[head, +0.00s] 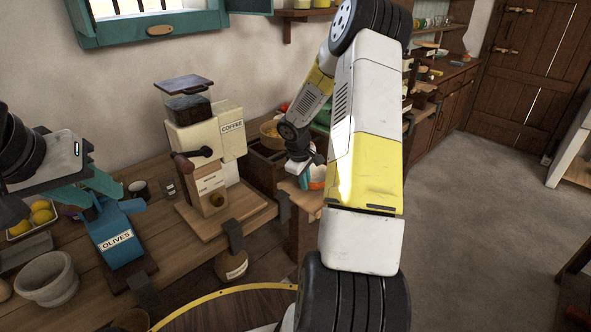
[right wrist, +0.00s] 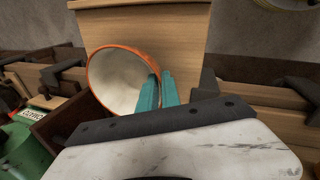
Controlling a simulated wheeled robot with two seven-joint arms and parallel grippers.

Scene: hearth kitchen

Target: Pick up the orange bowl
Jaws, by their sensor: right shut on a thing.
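The orange bowl (right wrist: 120,82) shows in the right wrist view, orange at the rim and pale inside, tilted with its opening toward the camera. My right gripper (right wrist: 160,92) has its teal fingers close together at the bowl's right rim, shut on it. In the head view a small part of the orange bowl (head: 317,184) shows beside my right gripper (head: 312,172); my right arm hides much of this area. My left gripper (head: 55,203) is at the left of the head view, fingers apart, above the wooden counter.
A blue olives container (head: 118,240), a stone mortar (head: 48,280) and a tray of yellow fruit (head: 32,219) are near my left gripper. A coffee grinder (head: 208,150) stands on the counter. A green object (right wrist: 22,150) is at left in the right wrist view. Open floor lies right.

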